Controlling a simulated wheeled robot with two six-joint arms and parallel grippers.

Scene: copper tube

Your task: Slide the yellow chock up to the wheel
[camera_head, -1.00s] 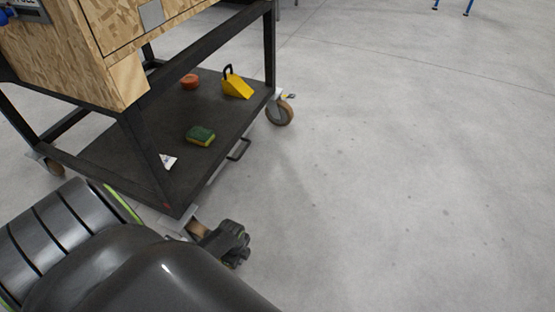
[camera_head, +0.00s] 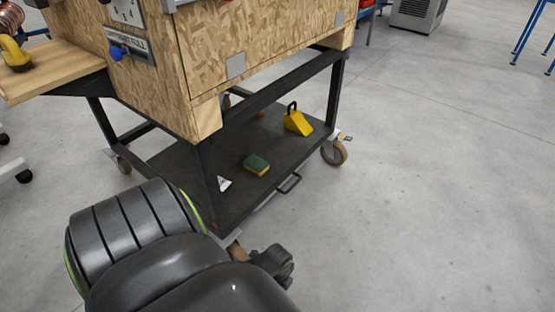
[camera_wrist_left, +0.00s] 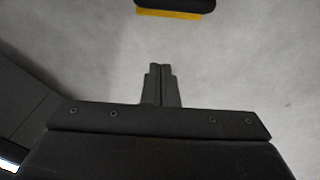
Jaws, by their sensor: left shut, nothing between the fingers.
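A yellow wedge-shaped chock (camera_head: 298,122) with a black handle sits on the cart's dark lower shelf, near its far right corner. In the left wrist view, a yellow strip under a dark rounded part (camera_wrist_left: 175,13) shows at the top edge over pale floor; I cannot tell whether it is another chock. The cart's near caster wheel (camera_head: 237,251) is mostly hidden behind my left arm. Another caster wheel (camera_head: 334,153) stands at the right corner. My left gripper (camera_wrist_left: 160,67) is shut and empty, apart from the yellow strip. My right gripper is not in view.
The cart's lower shelf (camera_head: 230,202) also carries a green and yellow sponge (camera_head: 256,165) and a small white object (camera_head: 224,184). A handle bar (camera_head: 290,184) juts from its side. The floor (camera_head: 430,220) to the right is clear.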

